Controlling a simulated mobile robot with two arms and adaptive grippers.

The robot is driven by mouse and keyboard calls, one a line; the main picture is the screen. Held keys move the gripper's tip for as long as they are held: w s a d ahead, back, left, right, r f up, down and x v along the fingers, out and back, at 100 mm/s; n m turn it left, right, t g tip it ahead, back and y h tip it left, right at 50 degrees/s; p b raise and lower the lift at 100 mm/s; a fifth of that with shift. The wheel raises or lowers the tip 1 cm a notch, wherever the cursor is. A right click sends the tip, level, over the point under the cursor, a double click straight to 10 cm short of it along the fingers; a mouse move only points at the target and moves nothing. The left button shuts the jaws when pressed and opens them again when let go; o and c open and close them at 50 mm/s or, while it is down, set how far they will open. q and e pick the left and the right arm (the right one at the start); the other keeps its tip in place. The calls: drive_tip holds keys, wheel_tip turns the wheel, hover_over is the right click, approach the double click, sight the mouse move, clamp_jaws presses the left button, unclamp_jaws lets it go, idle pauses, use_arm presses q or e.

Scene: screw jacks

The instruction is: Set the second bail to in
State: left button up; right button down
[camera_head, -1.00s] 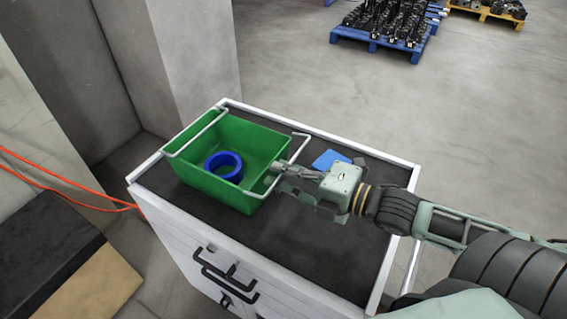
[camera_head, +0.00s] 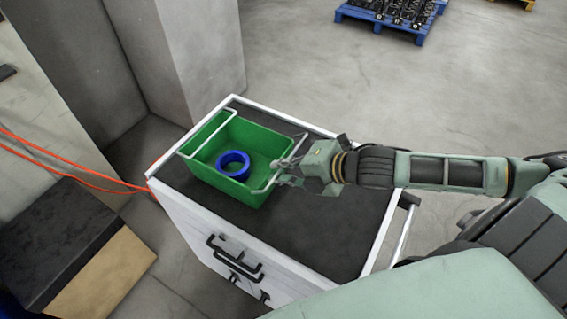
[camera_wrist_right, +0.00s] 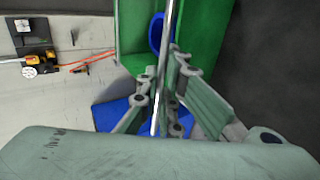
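A green crate (camera_head: 213,182) stands on the dark top of a white cart. It has two light wire bails. The left bail (camera_head: 207,134) lies over the crate's left end. The right-hand bail (camera_head: 287,163) stands out a little past the right rim; its bar also shows in the right wrist view (camera_wrist_right: 168,35). The frames do not mark which bail is the second. My right gripper (camera_head: 277,168) is at this right bail. In the wrist view its fingers (camera_wrist_right: 164,65) converge closely on both sides of the bar. My left gripper is out of view.
A blue ring (camera_head: 233,164) lies inside the crate. The cart's front has black handles (camera_head: 240,262). Orange cables (camera_head: 75,165) run on the floor at left. A blue pallet (camera_head: 388,22) stands far behind.

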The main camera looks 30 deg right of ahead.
idle(0.6)
drive_tip(key=c, duration=1.9)
unclamp_jaws()
drive_tip(key=shift+a, duration=0.1)
drive_tip(key=shift+r, duration=0.1)
wheel_tip(320, 180, up, 10)
drive_tip(key=shift+f, duration=0.1)
